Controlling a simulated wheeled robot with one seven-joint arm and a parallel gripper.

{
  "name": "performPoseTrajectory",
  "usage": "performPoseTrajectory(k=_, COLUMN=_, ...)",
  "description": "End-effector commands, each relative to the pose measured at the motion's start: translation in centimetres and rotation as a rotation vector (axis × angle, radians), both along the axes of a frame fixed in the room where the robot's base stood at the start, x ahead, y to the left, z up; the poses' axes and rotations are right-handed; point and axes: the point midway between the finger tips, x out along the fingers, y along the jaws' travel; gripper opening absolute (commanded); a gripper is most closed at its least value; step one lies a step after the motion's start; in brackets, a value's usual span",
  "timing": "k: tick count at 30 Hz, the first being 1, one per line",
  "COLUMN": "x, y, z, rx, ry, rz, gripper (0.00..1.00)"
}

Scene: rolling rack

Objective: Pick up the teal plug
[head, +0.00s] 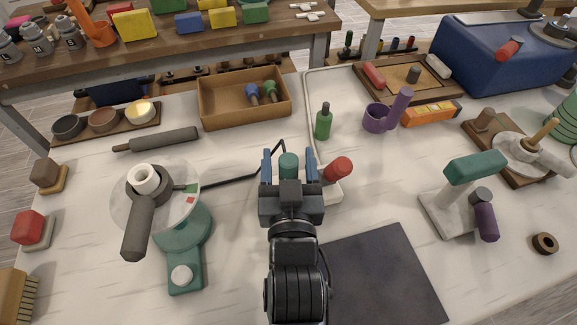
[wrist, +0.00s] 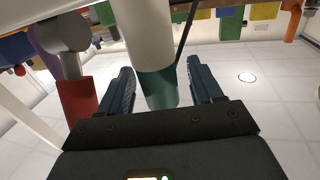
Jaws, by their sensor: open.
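The teal plug (head: 289,163) stands near the middle of the white worktop, by the left side of a pale rimmed tray. My gripper (head: 288,155) is open, with one blue finger on each side of the plug. In the wrist view, the teal part of the plug (wrist: 158,88) shows between the two fingers, with a white cylinder running on from it. Gaps show on both sides, so the fingers look apart from it. The gripper hides the near side of the plug in the head view.
A red plug (head: 338,169) is close to the right finger in the head view; it also shows in the wrist view (wrist: 77,100). A green bottle (head: 324,122) stands behind. A thin dark rod (head: 235,181) runs to the left. A dark mat (head: 385,275) lies front right.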

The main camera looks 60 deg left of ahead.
Motion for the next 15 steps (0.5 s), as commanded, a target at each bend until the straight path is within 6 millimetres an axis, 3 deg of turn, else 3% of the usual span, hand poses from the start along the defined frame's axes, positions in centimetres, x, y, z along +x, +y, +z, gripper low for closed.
performPoseTrajectory(k=3, x=0.47, y=1.01, z=0.01, rx=0.0, ry=0.001, rz=0.001, gripper=0.65)
performPoseTrajectory(k=11, x=0.61, y=1.15, z=-0.02, rx=-0.001, ry=0.0, rz=0.0, gripper=0.65)
performPoseTrajectory(k=15, x=0.61, y=1.14, z=-0.02, rx=0.0, ry=0.0, rz=0.0, gripper=0.53)
